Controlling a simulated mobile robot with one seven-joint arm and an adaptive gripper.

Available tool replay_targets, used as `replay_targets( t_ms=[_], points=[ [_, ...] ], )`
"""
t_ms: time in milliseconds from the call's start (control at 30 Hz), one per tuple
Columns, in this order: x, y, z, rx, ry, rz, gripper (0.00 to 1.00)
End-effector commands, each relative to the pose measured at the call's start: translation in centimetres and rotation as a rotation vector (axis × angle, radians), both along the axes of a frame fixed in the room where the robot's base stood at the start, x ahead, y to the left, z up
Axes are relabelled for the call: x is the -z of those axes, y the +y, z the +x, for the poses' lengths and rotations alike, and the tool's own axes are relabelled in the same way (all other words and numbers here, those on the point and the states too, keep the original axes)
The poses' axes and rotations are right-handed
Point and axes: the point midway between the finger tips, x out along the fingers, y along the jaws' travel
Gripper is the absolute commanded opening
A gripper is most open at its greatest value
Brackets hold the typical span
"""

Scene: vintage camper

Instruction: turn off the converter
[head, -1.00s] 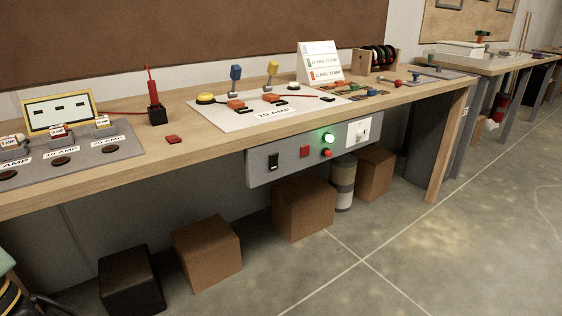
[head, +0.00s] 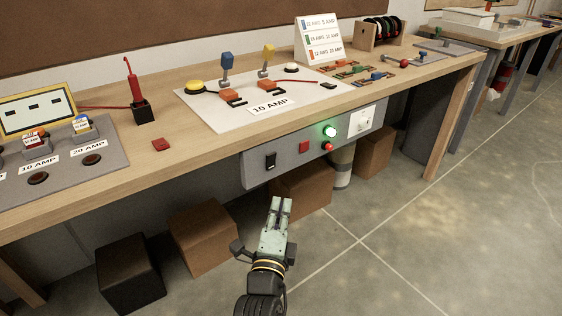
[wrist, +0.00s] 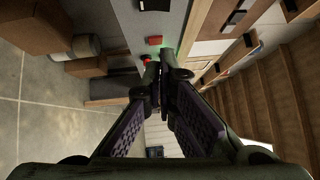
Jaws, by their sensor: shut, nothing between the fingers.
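A grey control panel (head: 258,150) is mounted under the front edge of the workbench. It carries a black rocker switch (head: 270,161), a red square button (head: 304,147), a lit green lamp (head: 330,131), a small red knob (head: 327,146) and a white outlet plate (head: 360,122). My gripper (head: 281,203) is shut and empty, below and in front of the panel, apart from it. In the wrist view the fingertips (wrist: 163,66) point toward the panel. The black switch (wrist: 154,4) is at the top edge there, and the red button (wrist: 154,40) is above the fingertips.
The workbench (head: 190,145) top overhangs the panel and holds several fuse and wire items. Brown boxes (head: 203,237), a black box (head: 129,272) and a cylinder (head: 342,167) stand beneath. The floor in front is clear.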

Motion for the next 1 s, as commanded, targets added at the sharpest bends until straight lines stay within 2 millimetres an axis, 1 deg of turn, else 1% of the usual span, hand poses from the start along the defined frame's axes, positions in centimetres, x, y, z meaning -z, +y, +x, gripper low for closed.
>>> replay_targets(
  t_ms=[333,467,567,933,967,1000],
  points=[
    [0.1,-0.1,0.0,0.002,0.002,0.007,0.0],
    [-0.1,-0.2,0.8,0.002,0.001,0.006,0.0],
    [-0.4,-0.4,2.2,0.001,0.0,0.005,0.0],
    [-1.2,-1.7,9.9,0.002,0.002,0.005,0.0],
    [-1.2,-1.6,10.4,0.001,0.001,0.004,0.0],
    [-1.2,-1.0,10.9,-0.002,0.002,0.005,0.0]
  ],
)
